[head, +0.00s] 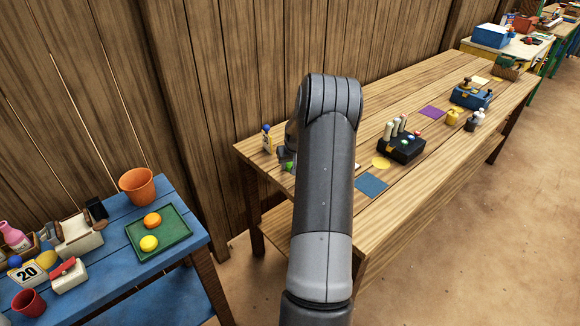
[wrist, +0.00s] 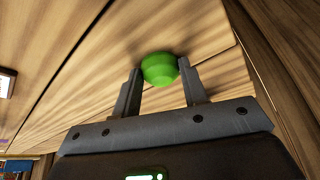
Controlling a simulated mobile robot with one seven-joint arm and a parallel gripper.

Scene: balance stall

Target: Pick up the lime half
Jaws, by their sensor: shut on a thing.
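The lime half (wrist: 159,69) is green and rounded. In the wrist view it sits between the two fingertips of my gripper (wrist: 160,84), which is shut on it. The wooden tabletop shows behind it; I cannot tell whether the lime half touches the wood. In the head view a small green bit of the lime half (head: 289,166) shows at the near left part of the wooden table (head: 400,205), beside my arm. My arm hides most of my gripper there.
A small yellowish block with a blue ball (head: 268,142) stands left of my gripper. A blue square (head: 371,184), a yellow disc (head: 381,162) and a black box with pegs (head: 402,148) lie to the right. A blue table (head: 110,262) with several items stands at left.

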